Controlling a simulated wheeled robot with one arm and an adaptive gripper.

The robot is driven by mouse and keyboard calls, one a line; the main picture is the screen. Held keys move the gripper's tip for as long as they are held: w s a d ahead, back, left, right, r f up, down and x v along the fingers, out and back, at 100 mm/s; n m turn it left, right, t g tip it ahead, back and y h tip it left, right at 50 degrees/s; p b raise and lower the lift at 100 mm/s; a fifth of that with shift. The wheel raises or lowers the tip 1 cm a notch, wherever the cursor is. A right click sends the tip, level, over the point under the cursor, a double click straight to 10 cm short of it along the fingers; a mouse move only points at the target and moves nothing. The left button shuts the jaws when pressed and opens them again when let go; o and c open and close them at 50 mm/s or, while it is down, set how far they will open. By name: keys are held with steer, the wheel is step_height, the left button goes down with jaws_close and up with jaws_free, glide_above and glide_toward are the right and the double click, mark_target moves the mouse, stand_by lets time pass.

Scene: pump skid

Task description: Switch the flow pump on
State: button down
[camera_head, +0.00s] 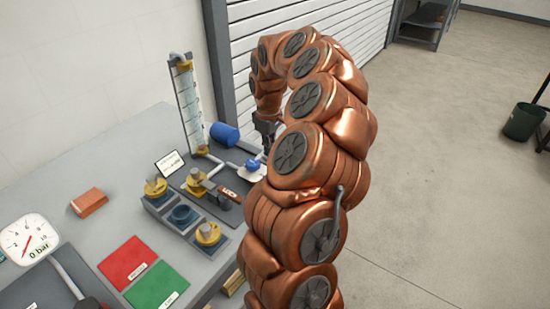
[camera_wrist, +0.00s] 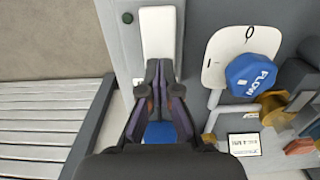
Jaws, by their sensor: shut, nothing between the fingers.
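A blue knob marked FLOW (camera_wrist: 252,76) sits on a white plate (camera_wrist: 214,66) marked I and 0 in the wrist view. The plate also shows in the head view (camera_head: 252,175) beside my arm, with the blue knob on it. I cannot tell clearly which mark the knob points at. My gripper (camera_wrist: 159,72) is shut and empty, to the left of the knob in the wrist view and apart from it. In the head view my gripper (camera_head: 266,128) is partly hidden by my arm. A blue cylinder (camera_head: 224,134) lies behind the knob.
A clear graduated tube (camera_head: 188,100) stands at the back. Yellow-collared fittings (camera_head: 208,234) sit in a grey holder. A dial gauge (camera_head: 28,240) reads 0 bar. Red (camera_head: 129,262) and green (camera_head: 157,287) mats and an orange block (camera_head: 89,202) lie on the bench.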

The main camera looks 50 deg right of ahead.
steer(key=shift+r+p, duration=1.1)
steer(key=shift+r, duration=2.35)
steer(key=shift+w+a+r, duration=0.1)
steer(key=shift+a, duration=0.2)
steer(key=s+a+r+n, duration=0.1)
steer(key=s+a+r, duration=0.15)
steer(key=a, duration=0.85)
steer(key=s+a+r+n, duration=0.1)
steer(key=a+r, duration=0.2)
steer(key=a, duration=0.9)
steer(key=s+a+f+m+g, duration=0.1)
steer(key=s+a+f, duration=0.1)
steer(key=s+a, duration=0.4)
steer(key=s+a+f+m, duration=0.2)
steer(key=s+a, duration=0.4)
steer(key=s, duration=0.7)
steer(key=shift+s+f+g+p, duration=0.35)
steer(key=shift+f+g, duration=0.05)
steer(key=shift+f, duration=0.25)
